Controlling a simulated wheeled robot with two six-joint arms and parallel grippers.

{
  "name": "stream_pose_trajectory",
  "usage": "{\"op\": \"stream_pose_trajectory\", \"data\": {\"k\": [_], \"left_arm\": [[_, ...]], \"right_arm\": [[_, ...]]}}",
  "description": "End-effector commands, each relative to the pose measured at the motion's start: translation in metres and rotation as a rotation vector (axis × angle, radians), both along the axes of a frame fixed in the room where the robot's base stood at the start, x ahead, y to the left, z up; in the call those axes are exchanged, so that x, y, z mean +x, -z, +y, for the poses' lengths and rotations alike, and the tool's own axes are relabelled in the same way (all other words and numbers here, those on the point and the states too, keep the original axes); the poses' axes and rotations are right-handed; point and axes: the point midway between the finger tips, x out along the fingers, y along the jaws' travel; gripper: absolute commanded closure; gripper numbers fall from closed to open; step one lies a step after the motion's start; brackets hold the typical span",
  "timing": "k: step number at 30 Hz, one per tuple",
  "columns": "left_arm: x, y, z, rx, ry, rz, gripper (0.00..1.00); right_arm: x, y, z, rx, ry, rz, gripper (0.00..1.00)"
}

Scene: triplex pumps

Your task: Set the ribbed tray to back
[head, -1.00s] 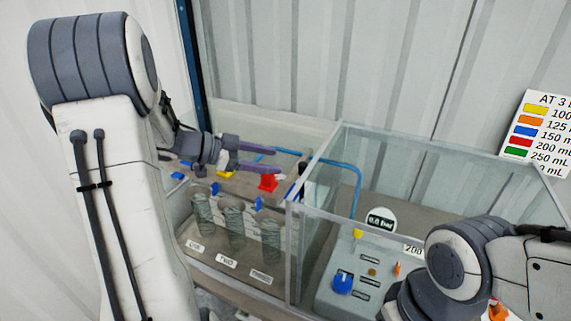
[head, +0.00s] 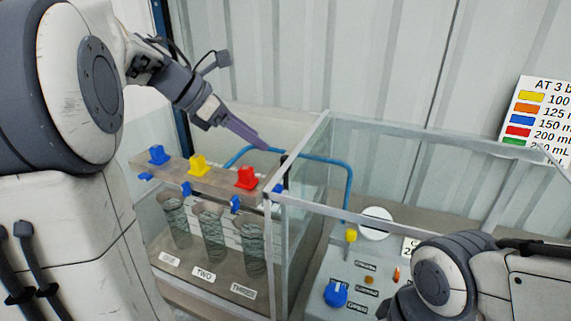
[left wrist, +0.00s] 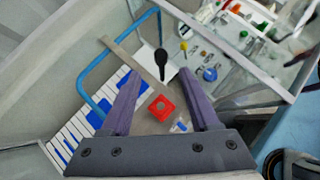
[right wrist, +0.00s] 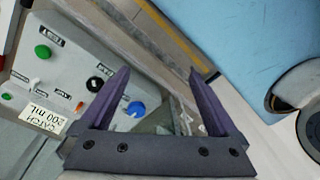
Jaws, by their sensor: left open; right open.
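A white slatted strip with blue pieces on it (left wrist: 75,138) shows at the left of the left wrist view; I cannot tell whether it is the ribbed tray. My left gripper (head: 262,146) is open and empty above the back of the left glass tank. In the left wrist view its fingers (left wrist: 161,72) straddle the line to a black-ended lever (left wrist: 163,58), apart from it, with the red block (left wrist: 161,107) below between them. The red block (head: 247,178) sits on the bar in the head view.
Blue (head: 159,155) and yellow (head: 198,165) blocks share the bar, above several labelled ribbed cylinders (head: 212,235). A glass wall (head: 297,180) with a metal rim divides the tanks. A blue pipe (head: 325,160) runs behind. A colour chart (head: 530,120) hangs right.

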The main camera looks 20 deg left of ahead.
Motion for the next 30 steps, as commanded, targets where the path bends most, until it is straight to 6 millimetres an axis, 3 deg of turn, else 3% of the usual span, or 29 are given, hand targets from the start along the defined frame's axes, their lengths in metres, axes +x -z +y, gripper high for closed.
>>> {"op": "stream_pose_trajectory", "data": {"k": [5,18,30], "left_arm": [[0.007,0.008,-0.011,0.018,0.031,-0.014,0.38],[0.043,0.062,-0.050,0.015,0.027,-0.011,0.38],[0.051,0.074,-0.056,0.017,0.022,-0.014,0.38]], "right_arm": [[0.000,-0.003,0.000,0.000,0.000,0.000,0.04],[0.000,-0.018,0.000,0.000,0.001,0.000,0.04],[0.000,-0.019,0.000,0.000,0.001,0.000,0.04]]}}
